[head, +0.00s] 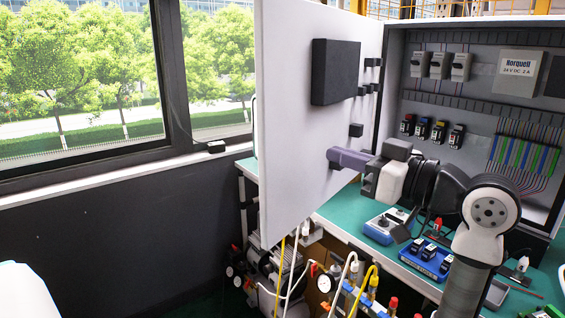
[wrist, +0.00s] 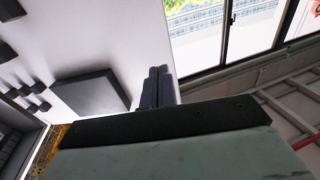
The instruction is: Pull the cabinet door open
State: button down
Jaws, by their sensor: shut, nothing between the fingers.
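The cabinet door (head: 300,140) stands swung wide open at the left of the cabinet (head: 445,115). Its inner face, with a dark flat box and several small black knobs, is toward me. My gripper (head: 340,158) is on the inner side of the door, with its shut fingers pointing left at the panel. I cannot tell whether the fingertips touch it. In the wrist view the closed, empty fingers (wrist: 158,88) lie beside the door's edge, and the door's inner face (wrist: 105,45) fills the left. The door's outer face and handle are hidden.
A green-topped bench (head: 345,215) runs below the cabinet, with a grey-blue device (head: 387,224) and a blue tray of parts (head: 428,258) on it. Hoses and gauges (head: 325,284) crowd below the door. A window (head: 80,80) is at the left, with open floor space before its wall.

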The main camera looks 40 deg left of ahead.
aim_at(267, 144)
jog(key=shift+n+g+h, duration=0.3)
jog(key=shift+n+g, duration=0.1)
jog(key=shift+g, duration=0.1)
jog(key=a+p, duration=0.1)
jog(key=a, duration=0.7)
jog(key=s+a+p, duration=0.1)
jog(key=a, duration=0.3)
jog(key=shift+s+a+f+p, duration=0.1)
jog(key=shift+f+p, duration=0.2)
jog(key=shift+f, duration=0.1)
jog(key=shift+a, duration=0.1)
jog(key=shift+a, duration=0.25)
jog(key=w+a+m+t+p, duration=0.1)
jog(key=a+p, duration=0.3)
jog(key=a, duration=0.8)
jog(key=w+a+m+t+p, duration=0.2)
jog(key=w+a+t+p, duration=0.1)
jog(key=a, duration=0.9)
jog(key=w+a+m+t+h+p, duration=0.1)
jog(key=w+a+t+p, duration=0.2)
jog(key=a, duration=1)
jog(key=shift+w+m+p, duration=0.3)
jog(key=shift+w+p, duration=0.4)
jog(key=shift+p, duration=0.15)
jog(key=shift+s, duration=0.1)
